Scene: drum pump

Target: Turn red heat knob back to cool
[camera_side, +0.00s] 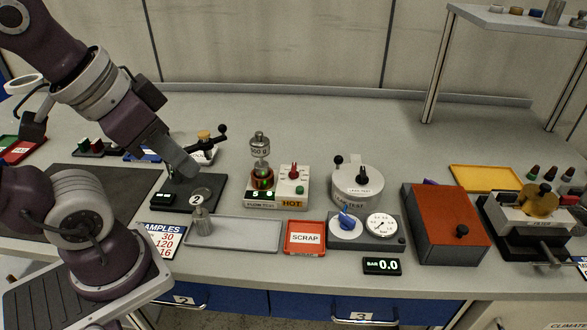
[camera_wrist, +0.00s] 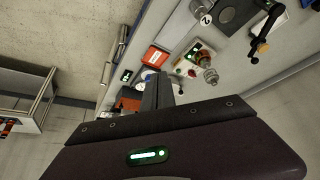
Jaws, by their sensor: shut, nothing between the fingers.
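The red heat knob (camera_side: 293,171) stands on the top right of a white heater unit (camera_side: 280,184), above an orange HOT label (camera_side: 291,204). A green button (camera_side: 299,189) sits below the knob. A metal weight (camera_side: 260,144) stands over a vessel (camera_side: 262,178) with red contents on the unit's left side. My gripper (camera_side: 188,168) is shut and empty, above the bench to the left of the unit and apart from the knob. In the wrist view my gripper (camera_wrist: 158,88) points toward the bench, and the heater unit (camera_wrist: 201,57) shows beyond it. The knob's pointer direction is hard to read.
A black stand with a lever (camera_side: 204,147) is close to my gripper. A grey tray (camera_side: 245,246) and a red SCRAP tray (camera_side: 305,251) lie in front of the unit. A leak-test unit (camera_side: 357,187) stands to its right. The bench behind is clear.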

